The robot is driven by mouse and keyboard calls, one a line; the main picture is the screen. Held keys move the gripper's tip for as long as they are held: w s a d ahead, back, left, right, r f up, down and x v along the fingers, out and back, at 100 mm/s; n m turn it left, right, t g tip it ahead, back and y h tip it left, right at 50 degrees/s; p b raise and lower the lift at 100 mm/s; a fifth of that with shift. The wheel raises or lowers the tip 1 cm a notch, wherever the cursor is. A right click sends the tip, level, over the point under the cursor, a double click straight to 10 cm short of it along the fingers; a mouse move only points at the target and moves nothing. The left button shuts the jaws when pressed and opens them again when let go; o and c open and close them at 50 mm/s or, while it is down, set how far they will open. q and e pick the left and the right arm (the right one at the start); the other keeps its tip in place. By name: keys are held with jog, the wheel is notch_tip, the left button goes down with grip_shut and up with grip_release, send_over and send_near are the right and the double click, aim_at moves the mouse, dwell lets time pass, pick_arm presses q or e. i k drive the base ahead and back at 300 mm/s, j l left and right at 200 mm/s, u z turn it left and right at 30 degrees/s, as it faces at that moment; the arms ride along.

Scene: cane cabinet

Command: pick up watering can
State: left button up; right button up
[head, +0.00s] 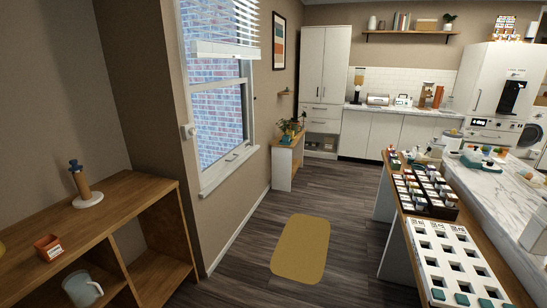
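A pale grey-blue vessel with a handle (80,289) stands in the lower open compartment of the wooden cabinet (150,195) at the lower left. Neither of my grippers is in view.
A yellow mat (301,248) lies on the open dark floor. A counter (478,190) with trays and a white grid rack (452,262) bounds the right.

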aim_at(295, 126)
jog(key=i, duration=0.85)
jog(key=i+j+z, duration=0.1)
jog(key=i+z, duration=0.15)
jog(key=i, duration=0.55)
jog(key=i+j+z, duration=0.1)
jog(key=i+z, duration=0.3)
jog(key=i, duration=1.2)
jog(key=i+l+u, duration=0.2)
jog(key=i, duration=0.6)
jog(key=i+l+u, duration=0.2)
jog(key=i+u, duration=0.3)
jog(key=i+l+u, duration=1.05)
jog(key=l, duration=0.5)
jog(key=l+u, duration=0.15)
jog(key=l, duration=0.5)
jog(key=i, duration=0.05)
